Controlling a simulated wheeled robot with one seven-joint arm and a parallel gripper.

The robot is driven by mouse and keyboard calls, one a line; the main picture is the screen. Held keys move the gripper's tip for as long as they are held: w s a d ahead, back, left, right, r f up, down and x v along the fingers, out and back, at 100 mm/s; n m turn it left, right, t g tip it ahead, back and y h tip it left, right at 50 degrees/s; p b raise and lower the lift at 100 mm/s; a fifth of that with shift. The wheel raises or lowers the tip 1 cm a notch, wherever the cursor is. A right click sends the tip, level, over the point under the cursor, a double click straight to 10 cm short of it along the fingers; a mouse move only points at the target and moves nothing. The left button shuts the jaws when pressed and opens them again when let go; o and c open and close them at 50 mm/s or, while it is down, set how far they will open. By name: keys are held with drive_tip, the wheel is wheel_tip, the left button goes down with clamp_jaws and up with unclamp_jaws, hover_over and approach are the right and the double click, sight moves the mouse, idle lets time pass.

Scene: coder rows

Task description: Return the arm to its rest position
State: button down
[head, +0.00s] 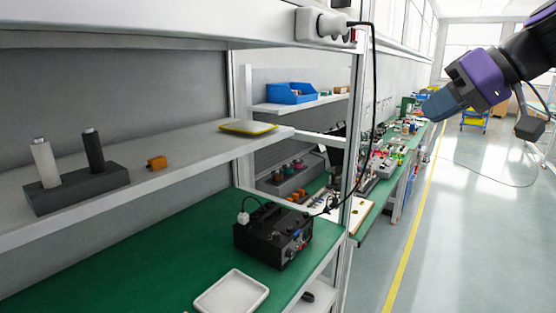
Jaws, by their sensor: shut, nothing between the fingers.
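My arm reaches in from the top right edge of the head view. My gripper (438,106) is raised over the aisle, to the right of the shelving and workbenches. Its purple body leads to blue-grey fingers pointing left and slightly down. The fingers are together, with nothing held between them. The gripper appears clear of the shelves and bench.
A shelf (205,150) holds a grey block (80,191) with two cylinders, an orange piece (156,163) and a yellow-edged tray (247,127). Below, a green bench (150,270) bears a black device (272,236) and white tray (231,295). The aisle floor (460,240) is open.

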drive_tip(key=s+d+f+m+h, duration=0.2)
drive_tip(key=s+f+h, duration=0.2)
drive_tip(key=s+f, duration=0.2)
drive_tip(key=s+d+f+m+h, duration=0.2)
drive_tip(key=s+f, duration=0.4)
drive_tip(key=s, duration=0.3)
drive_tip(key=shift+s+d+m+g+h, duration=0.25)
drive_tip(key=shift+m+g+h, duration=0.15)
drive_tip(key=shift+h, duration=0.5)
